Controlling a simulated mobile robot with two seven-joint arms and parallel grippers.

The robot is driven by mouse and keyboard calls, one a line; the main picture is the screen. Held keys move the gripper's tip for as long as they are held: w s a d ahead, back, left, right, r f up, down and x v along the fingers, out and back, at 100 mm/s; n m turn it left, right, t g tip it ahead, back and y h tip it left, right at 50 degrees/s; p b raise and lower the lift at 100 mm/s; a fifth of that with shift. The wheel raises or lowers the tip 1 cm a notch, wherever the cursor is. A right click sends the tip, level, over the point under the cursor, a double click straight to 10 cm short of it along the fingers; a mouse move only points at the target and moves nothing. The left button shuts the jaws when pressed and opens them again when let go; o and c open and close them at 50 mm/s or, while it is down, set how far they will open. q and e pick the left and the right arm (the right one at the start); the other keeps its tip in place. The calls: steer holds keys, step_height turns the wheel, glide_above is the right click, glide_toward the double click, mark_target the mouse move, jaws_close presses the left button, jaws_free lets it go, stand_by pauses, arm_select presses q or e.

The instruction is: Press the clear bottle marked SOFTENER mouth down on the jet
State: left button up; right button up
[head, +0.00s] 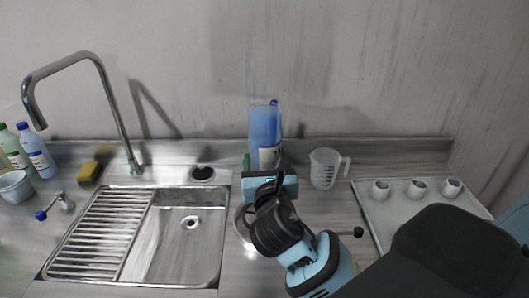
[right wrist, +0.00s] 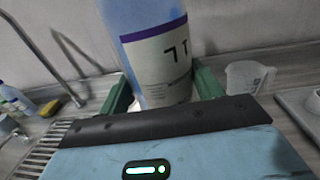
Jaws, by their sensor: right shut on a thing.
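My right gripper (head: 268,178) is shut on a tall clear bottle with blue contents (head: 265,125), which it holds above the counter right of the sink. In the right wrist view the bottle (right wrist: 145,25) rises between the green fingers. Its white label has a purple band, and the large print looks upside down; I cannot read a name. The bottle's lower end is hidden by the gripper. A round metal rim (head: 240,226) shows partly beneath my right gripper; I cannot tell whether it holds the jet. My left gripper is not in view.
A sink (head: 190,250) with a tall faucet (head: 100,75) lies to the left. A black-centred round fitting (head: 203,173) sits behind it. A clear measuring jug (head: 324,170) and a tray (head: 370,215) with white cups stand right. Bottles (head: 38,155) and a yellow sponge (head: 88,172) are far left.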

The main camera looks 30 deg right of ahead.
mark_target(266, 138)
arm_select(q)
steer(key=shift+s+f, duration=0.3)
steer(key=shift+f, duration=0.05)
arm_select(e)
steer(key=shift+f, duration=0.9)
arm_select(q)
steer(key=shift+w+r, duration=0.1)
arm_select(e)
steer(key=shift+r, duration=0.1)
stand_by(0.7)
steer(key=shift+r+p, duration=0.3)
steer(key=shift+r, duration=0.9)
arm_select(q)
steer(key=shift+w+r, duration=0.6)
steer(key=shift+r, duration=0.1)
arm_select(e)
steer(key=shift+r, duration=1.05)
steer(key=shift+r, duration=2.5)
